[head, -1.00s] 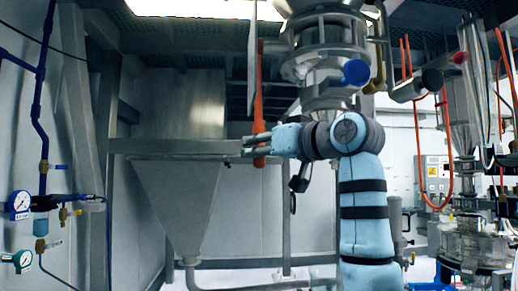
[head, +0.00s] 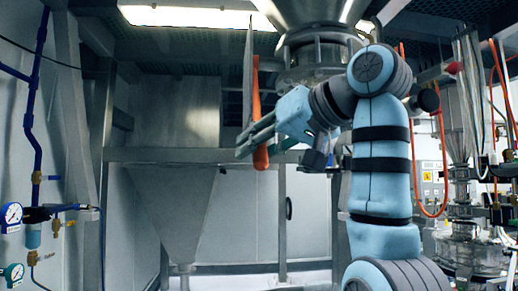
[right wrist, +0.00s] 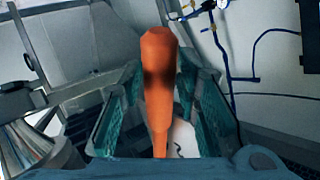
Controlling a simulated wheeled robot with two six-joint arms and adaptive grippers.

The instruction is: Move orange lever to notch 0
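The orange lever (head: 257,110) hangs roughly upright near the middle of the head view, beside a thin grey plate (head: 247,70). My right gripper (head: 257,142) reaches it from the right, its fingers at the lever's lower part. In the right wrist view the lever (right wrist: 160,75) stands between the two teal fingers of the gripper (right wrist: 160,90). The fingers look open around it, with their inner pads showing on both sides. Contact at the fingertips cannot be told. No notch marks can be read. My left gripper is not in view.
A steel hopper (head: 180,205) on a frame with a horizontal beam (head: 180,155) stands behind the lever. Above is a flanged valve body (head: 315,50). Blue pipes and gauges (head: 12,213) line the left wall. Cables and equipment (head: 465,235) stand at the right.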

